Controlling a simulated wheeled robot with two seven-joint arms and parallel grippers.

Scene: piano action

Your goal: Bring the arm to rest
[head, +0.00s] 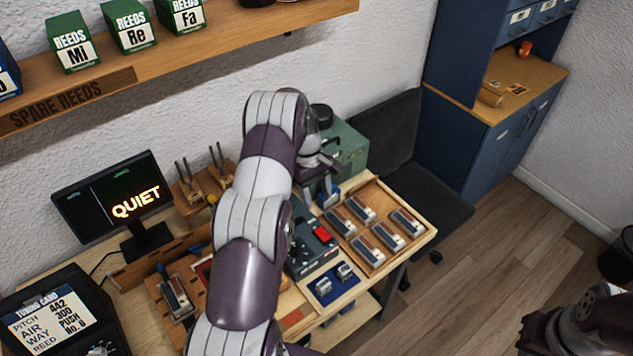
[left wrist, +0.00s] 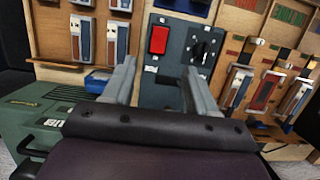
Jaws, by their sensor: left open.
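My left arm reaches up from the bottom of the head view and bends over the workbench. Its left gripper (head: 322,178) is partly hidden by the arm, above the bench next to the green case (head: 349,146). In the left wrist view, the two fingers of the left gripper (left wrist: 158,88) are apart with nothing between them. Beyond them is a dark grey box with a red button (left wrist: 158,39) and a black knob. Part of my right arm shows at the bottom right of the head view; its jaws cannot be made out.
A wooden tray (head: 433,232) holds several reed blocks. A monitor (head: 118,196) reads QUIET, and a tuning card (head: 48,312) stands at the lower left. A shelf (head: 210,48) with green boxes runs above. A dark chair (head: 440,205) and a blue cabinet (head: 478,160) stand behind.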

